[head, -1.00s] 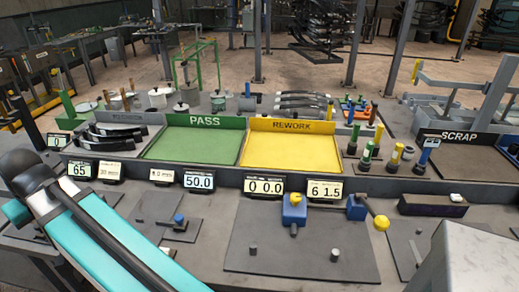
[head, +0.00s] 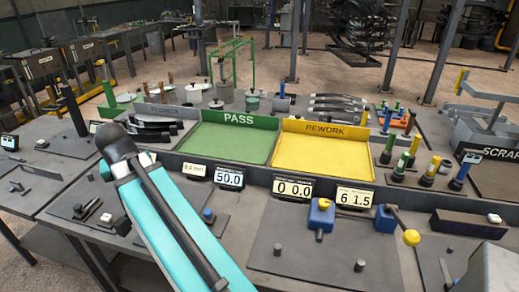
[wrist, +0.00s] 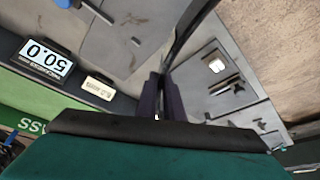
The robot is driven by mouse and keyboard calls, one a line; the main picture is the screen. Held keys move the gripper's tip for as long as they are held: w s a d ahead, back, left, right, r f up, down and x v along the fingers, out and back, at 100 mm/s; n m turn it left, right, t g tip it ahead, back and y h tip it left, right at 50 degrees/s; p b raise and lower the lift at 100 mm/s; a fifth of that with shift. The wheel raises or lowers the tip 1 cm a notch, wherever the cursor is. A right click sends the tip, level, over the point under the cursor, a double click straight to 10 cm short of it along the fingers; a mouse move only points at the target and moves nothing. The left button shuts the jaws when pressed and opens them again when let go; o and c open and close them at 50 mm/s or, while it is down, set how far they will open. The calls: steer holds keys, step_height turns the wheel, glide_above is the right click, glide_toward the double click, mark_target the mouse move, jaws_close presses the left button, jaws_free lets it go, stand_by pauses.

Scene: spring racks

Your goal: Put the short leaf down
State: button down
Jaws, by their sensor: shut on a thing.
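In the wrist view, my gripper (wrist: 162,88) shows as two dark fingers, shut on a thin dark curved strip, the short leaf (wrist: 184,36). The leaf runs up from the fingertips to the top edge of the picture, and its far end is out of frame. It is held over the grey bench plates, and I cannot tell its height above them.
The green PASS tray (head: 232,143) and yellow REWORK tray (head: 322,155) look empty. Several dark leaves (head: 152,127) lie left of PASS. Number displays (head: 292,188) line the ledge. Blue fixtures (head: 320,215) stand on the front plate. The SCRAP bin (head: 490,172) is at right.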

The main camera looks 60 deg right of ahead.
steer(key=s+d+m+g+h+p, duration=0.1)
steer(key=s+d+m+g, duration=0.1)
steer(key=s+d+m, duration=0.7)
steer(key=s+d+m+g+h+p, duration=0.15)
steer(key=s+d+m, duration=0.3)
steer(key=d, duration=0.85)
steer(key=s+d+m+g+y, duration=0.1)
steer(key=s+d+m, duration=0.4)
steer(key=s, duration=0.5)
steer(key=s+d+r+m+g+y, duration=0.1)
steer(key=s+d+m+g+y, duration=0.1)
steer(key=s+d+m, duration=0.4)
steer(key=shift+s+d+r+g+p, duration=0.25)
steer(key=shift+s+d+g, duration=0.5)
steer(key=shift+s, duration=1.3)
steer(key=shift+d, duration=0.1)
steer(key=p, duration=0.5)
glide_above(326, 170)
steer(key=w, duration=0.2)
steer(key=shift+s+a+f, duration=0.2)
steer(key=shift+f, duration=0.5)
steer(key=shift+d, duration=0.1)
steer(key=shift+f+p, duration=0.15)
steer(key=shift+p, duration=0.15)
steer(key=shift+f+p, duration=0.9)
steer(key=shift+f, duration=0.8)
